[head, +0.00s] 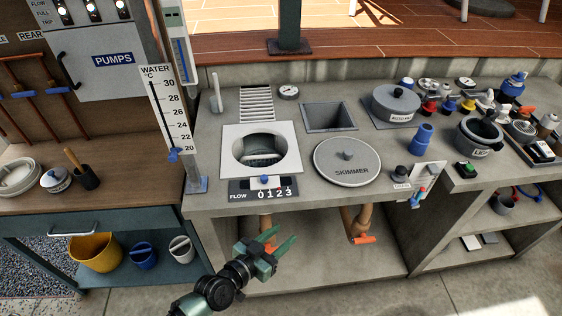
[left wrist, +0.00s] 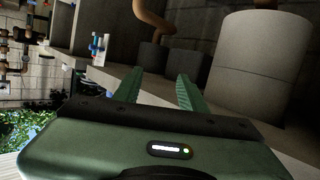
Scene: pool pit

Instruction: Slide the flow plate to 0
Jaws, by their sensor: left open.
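The flow plate (head: 265,183) is a small white slider with a blue knob, at the front edge of the counter below the square skimmer opening. My right gripper is not in view.
A round SKIMMER lid (head: 347,160) lies right of the opening. A water thermometer board (head: 168,115) stands at the left. Pipes with orange handles (head: 364,239) are under the counter. Buckets (head: 96,252) stand on the lower left shelf. The space before the scale is clear.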

